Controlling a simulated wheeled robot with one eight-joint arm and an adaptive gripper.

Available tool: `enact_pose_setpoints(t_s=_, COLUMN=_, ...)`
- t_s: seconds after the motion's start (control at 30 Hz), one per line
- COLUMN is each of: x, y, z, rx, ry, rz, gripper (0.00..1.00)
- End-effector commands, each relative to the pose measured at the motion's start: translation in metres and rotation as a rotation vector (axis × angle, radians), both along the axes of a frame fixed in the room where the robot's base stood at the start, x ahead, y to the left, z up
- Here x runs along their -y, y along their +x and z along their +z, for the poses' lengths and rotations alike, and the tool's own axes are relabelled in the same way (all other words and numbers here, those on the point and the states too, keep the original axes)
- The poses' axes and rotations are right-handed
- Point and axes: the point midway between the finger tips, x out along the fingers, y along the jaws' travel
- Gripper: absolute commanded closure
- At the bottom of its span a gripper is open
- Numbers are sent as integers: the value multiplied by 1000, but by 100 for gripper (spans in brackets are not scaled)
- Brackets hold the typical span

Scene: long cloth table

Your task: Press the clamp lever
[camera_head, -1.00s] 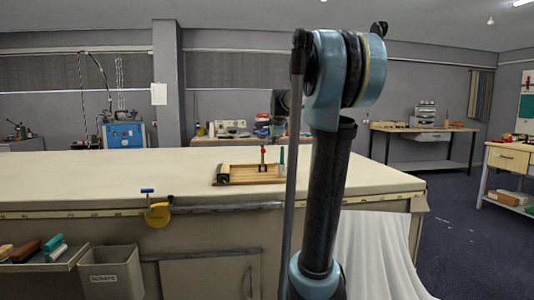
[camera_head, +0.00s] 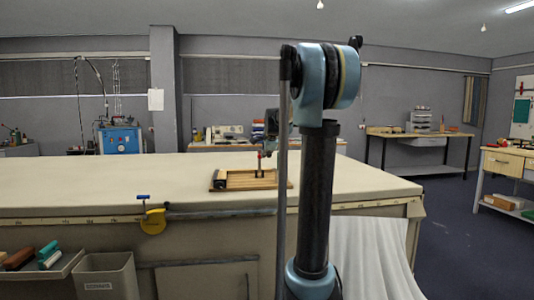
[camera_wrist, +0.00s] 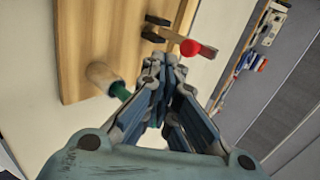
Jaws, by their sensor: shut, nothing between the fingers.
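The clamp lever has a red tip (camera_head: 260,155) and stands upright on a wooden board (camera_head: 225,185) on the long cloth table. In the wrist view the lever's red knob (camera_wrist: 190,47) is just beyond my fingertips, with a dark clamp foot (camera_wrist: 153,37) on the board to its left. My gripper (camera_wrist: 167,66) is shut and empty, its fingertips close to the red knob; I cannot tell whether they touch. In the head view my gripper (camera_head: 267,153) is partly hidden behind my arm and hangs above the board beside the lever.
A yellow tape measure (camera_head: 153,221) hangs at the cloth table's (camera_head: 90,185) front edge. The table left of the board is clear.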

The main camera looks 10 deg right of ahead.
Motion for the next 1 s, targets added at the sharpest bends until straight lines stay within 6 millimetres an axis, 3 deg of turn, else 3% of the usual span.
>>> enact_pose_setpoints(t_s=0.2, x=-1, y=25, z=-22, rx=0, ry=0, rz=0, gripper=100)
enact_pose_setpoints(t_s=0.5, x=-1, y=56, z=-19, rx=0, ry=0, rz=0, gripper=100)
enact_pose_setpoints(t_s=1.0, x=-2, y=63, z=-19, rx=0, ry=0, rz=0, gripper=100)
